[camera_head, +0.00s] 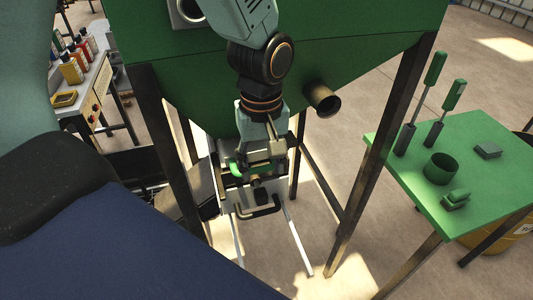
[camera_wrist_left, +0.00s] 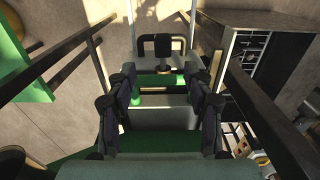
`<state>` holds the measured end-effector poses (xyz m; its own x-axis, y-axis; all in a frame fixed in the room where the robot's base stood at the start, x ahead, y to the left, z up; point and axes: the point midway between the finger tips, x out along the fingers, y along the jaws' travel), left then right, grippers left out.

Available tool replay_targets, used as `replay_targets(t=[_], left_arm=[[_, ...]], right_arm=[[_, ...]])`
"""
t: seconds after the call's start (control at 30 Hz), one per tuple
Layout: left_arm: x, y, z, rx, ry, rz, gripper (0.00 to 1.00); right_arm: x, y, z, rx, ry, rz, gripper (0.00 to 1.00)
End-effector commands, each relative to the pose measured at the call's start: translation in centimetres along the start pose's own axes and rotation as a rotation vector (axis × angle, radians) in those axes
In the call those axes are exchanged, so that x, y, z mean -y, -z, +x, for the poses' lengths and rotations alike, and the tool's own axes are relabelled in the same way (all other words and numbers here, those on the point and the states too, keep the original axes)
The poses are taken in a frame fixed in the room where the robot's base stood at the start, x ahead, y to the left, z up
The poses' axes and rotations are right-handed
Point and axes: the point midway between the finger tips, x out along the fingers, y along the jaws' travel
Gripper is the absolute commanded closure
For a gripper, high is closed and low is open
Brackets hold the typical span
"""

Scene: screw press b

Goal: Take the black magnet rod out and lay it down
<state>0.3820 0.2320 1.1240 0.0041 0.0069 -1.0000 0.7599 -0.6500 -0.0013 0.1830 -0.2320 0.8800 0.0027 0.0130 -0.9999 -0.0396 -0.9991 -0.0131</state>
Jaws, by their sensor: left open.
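My left gripper (camera_head: 262,165) hangs below the green hopper, above a pale drawer-like frame with two rails. In the left wrist view its two dark fingers (camera_wrist_left: 162,80) are spread apart with nothing clearly between them. A black looped handle (camera_head: 258,210) sits on the near end of the frame. It also shows in the left wrist view (camera_wrist_left: 162,44), beyond the fingertips. Green parts (camera_wrist_left: 179,79) show between the fingers and the handle. I cannot clearly pick out the black magnet rod; the gripper hides part of the frame. My right gripper is out of view.
The green hopper (camera_head: 330,40) stands on dark legs (camera_head: 375,150) around the frame. Bottles (camera_head: 72,70) stand on a bench at left.

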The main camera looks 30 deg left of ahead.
Motion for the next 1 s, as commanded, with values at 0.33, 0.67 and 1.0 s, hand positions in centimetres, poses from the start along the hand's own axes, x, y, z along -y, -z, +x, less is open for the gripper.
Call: replay_targets(t=[0.33, 0.67, 1.0], left_arm=[[0.4, -0.4, 5.2, 0.005, 0.003, -0.001, 0.48], [0.2, -0.1, 7.2, 0.003, 0.001, 0.0, 0.48], [0.0, 0.1, 7.1, 0.002, 0.0, -0.001, 0.59]], right_arm=[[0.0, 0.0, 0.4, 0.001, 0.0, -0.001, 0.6], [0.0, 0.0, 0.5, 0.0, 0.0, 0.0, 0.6], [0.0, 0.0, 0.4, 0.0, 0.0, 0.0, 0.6]])
